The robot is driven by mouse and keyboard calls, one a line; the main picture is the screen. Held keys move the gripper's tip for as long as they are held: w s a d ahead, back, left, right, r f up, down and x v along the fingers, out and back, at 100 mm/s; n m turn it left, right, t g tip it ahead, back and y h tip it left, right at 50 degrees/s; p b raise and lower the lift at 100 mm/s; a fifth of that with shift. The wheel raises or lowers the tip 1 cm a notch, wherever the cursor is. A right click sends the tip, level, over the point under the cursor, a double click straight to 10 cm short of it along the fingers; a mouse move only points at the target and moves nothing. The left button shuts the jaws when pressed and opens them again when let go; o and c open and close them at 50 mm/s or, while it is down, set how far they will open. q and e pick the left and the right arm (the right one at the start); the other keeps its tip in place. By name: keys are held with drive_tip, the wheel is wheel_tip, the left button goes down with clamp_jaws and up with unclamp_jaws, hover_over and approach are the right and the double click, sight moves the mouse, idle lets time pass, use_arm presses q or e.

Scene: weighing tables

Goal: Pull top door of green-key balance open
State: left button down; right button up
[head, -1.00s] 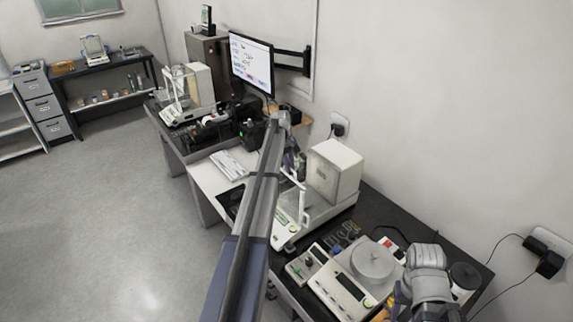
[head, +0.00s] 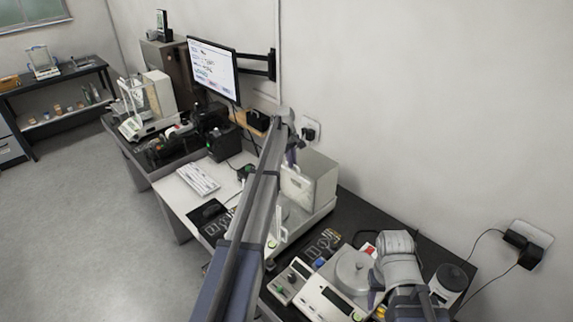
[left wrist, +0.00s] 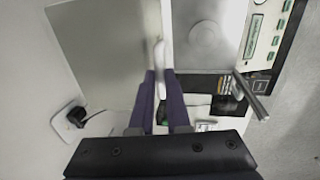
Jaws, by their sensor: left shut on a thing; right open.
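The green-key balance (head: 312,182) stands on the dark table, a white housing with a glass chamber on its near side. In the left wrist view its green keys (left wrist: 272,28) are at upper right and its round pan (left wrist: 204,38) lies inside the chamber. A white handle (left wrist: 160,52), at the edge between chamber and housing, is between the tips of my left gripper (left wrist: 160,76), which is shut on it. My left gripper (head: 291,160) is above the balance in the head view, partly hidden by its arm. My right gripper (head: 376,298) is open, mostly hidden, by the second balance.
The second balance (head: 322,298) with a round pan stands close on the near side. A dark-lidded jar (head: 452,280) is at right. The monitor (head: 214,70), keyboard (head: 198,178) and another glass balance (head: 148,105) are farther left. A wall stands close behind.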

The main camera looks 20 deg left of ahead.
use_arm(q)
drive_tip(key=shift+w, duration=0.1)
drive_tip(key=c, duration=0.9)
unclamp_jaws()
drive_tip(key=shift+r, duration=0.15)
drive_tip(key=r+p, duration=0.2)
drive_tip(key=s+r+p, duration=0.1)
drive_tip(key=r+p, duration=0.4)
drive_tip(key=shift+s+a+r+p, duration=0.2)
drive_tip(key=shift+a+p, duration=0.05)
drive_tip(key=shift+p, duration=0.1)
drive_tip(key=shift+s+f, duration=0.1)
